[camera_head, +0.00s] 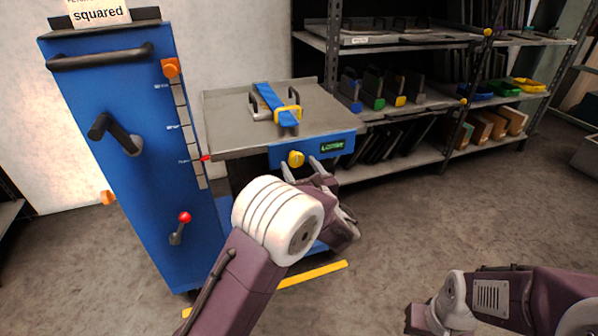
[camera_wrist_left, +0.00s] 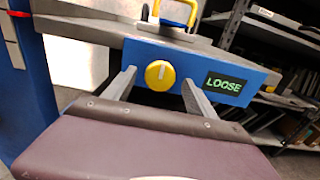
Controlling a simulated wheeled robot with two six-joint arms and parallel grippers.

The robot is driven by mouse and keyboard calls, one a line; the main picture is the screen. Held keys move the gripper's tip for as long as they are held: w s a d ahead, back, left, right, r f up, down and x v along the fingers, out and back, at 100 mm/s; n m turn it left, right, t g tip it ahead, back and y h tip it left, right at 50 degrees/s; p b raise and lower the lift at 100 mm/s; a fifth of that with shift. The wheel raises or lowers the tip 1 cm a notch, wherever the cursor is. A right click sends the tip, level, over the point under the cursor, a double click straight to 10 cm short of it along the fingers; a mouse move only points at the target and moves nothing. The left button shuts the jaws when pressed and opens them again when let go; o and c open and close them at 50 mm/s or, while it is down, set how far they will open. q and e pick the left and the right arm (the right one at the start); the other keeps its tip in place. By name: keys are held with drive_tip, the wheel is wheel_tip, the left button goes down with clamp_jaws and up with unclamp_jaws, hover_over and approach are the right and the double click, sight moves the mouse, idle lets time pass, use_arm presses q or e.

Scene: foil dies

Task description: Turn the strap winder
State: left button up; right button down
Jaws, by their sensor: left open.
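The strap winder looks to be the round yellow knob (camera_head: 296,158) on the blue front panel of a grey-topped bench. In the left wrist view the knob (camera_wrist_left: 160,75) has a pale mark on its face. My left gripper (camera_head: 302,168) is open in front of the panel. In the left wrist view its fingers (camera_wrist_left: 159,76) stand on either side of the knob, with gaps to both; I cannot tell how near the tips are in depth. A display (camera_wrist_left: 227,84) beside the knob reads LOOSE. A blue strap (camera_head: 267,97) runs over the bench top to a yellow-handled piece (camera_head: 288,114).
A tall blue cabinet (camera_head: 150,220) with black handles, an orange slider and a red-tipped lever stands left of the bench. Shelves (camera_head: 400,170) with dies and bins stand to the right. My right arm (camera_head: 530,295) shows low at right over open floor.

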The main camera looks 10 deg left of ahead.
use_arm(q)
drive_tip(key=shift+w+a, duration=0.25)
drive_tip(key=shift+w, duration=0.1)
drive_tip(key=c, duration=1.4)
drive_tip(key=shift+r+m+p, duration=0.2)
drive_tip(key=shift+m+p, duration=0.2)
drive_tip(key=shift+p, duration=0.35)
drive_tip(key=m+p, duration=0.9)
drive_tip(key=p, duration=0.4)
drive_tip(key=shift+r, duration=0.1)
drive_tip(key=shift+f+m+p, duration=0.15)
drive_tip(key=shift+m+p, duration=0.7)
drive_tip(key=shift+m, duration=0.15)
drive_tip(key=shift+f+m+p, duration=0.1)
drive_tip(key=shift+m+p, duration=0.7)
drive_tip(key=shift+m, duration=0.2)
drive_tip(key=shift+f, duration=0.1)
drive_tip(key=o, duration=1.4)
